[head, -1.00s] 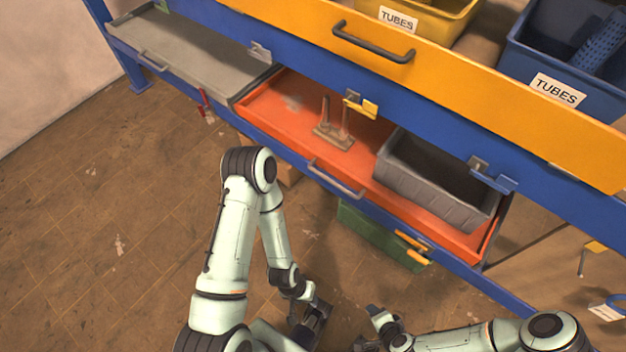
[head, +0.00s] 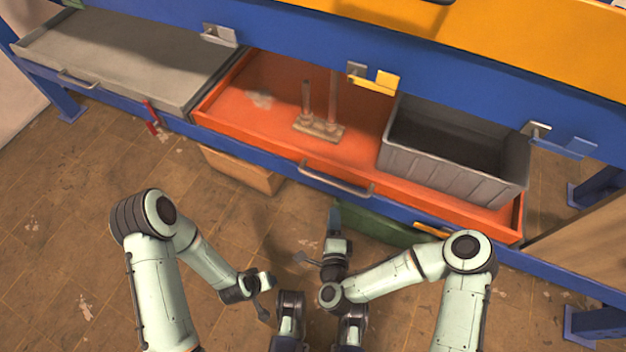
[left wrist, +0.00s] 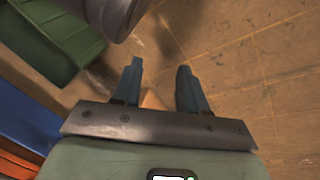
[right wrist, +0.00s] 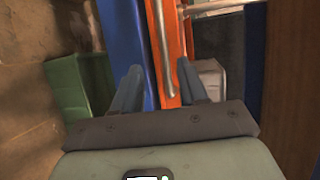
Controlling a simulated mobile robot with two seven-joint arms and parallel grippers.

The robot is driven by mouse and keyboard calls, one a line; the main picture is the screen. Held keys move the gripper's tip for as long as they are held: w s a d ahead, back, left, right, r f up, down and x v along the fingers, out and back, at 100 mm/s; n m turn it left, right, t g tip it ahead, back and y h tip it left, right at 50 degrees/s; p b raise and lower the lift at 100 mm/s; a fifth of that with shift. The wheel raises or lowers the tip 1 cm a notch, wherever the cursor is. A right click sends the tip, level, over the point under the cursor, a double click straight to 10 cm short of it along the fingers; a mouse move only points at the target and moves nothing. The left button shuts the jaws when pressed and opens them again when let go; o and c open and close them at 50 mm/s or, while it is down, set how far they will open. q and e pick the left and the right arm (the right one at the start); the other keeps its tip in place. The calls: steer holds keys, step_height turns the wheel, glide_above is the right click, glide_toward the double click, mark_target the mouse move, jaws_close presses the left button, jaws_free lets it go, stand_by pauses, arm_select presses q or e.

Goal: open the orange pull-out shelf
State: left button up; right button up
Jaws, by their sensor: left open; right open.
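The orange pull-out shelf (head: 260,120) sits under the blue beam, with a silver bar handle (head: 336,182) on its front. My right gripper (head: 333,222) is open just in front of and below the handle. In the right wrist view the handle (right wrist: 160,50) appears beyond and between the open fingertips (right wrist: 155,85); the jaws are not closed on it. My left gripper (head: 262,297) is lower left, away from the shelf. In the left wrist view its open, empty fingers (left wrist: 160,80) are over the floor.
On the shelf stand a grey bin (head: 450,170) and a small base with two posts (head: 320,129). A grey shelf (head: 120,60) is to the left. A green box (head: 375,222) and a tan box (head: 240,170) are below. Floor at lower left is clear.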

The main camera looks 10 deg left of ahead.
mark_target(332, 182)
steer(key=b+x, duration=0.1)
steer(key=x, duration=0.3)
steer(key=b+x, duration=0.1)
steer(key=x, duration=0.4)
steer(key=b+x, duration=0.2)
steer(key=x, duration=0.2)
steer(key=shift+w+r, duration=0.2)
steer(key=shift+w, duration=0.15)
arm_select(q)
steer(key=s+a+f+g, duration=0.1)
steer(key=s+f+g, duration=0.1)
steer(key=s+f, duration=0.4)
steer(key=shift+s+a+f+g, duration=0.2)
steer(key=shift+s+f+g, duration=0.1)
steer(key=shift+s, duration=0.25)
arm_select(e)
jaws_close()
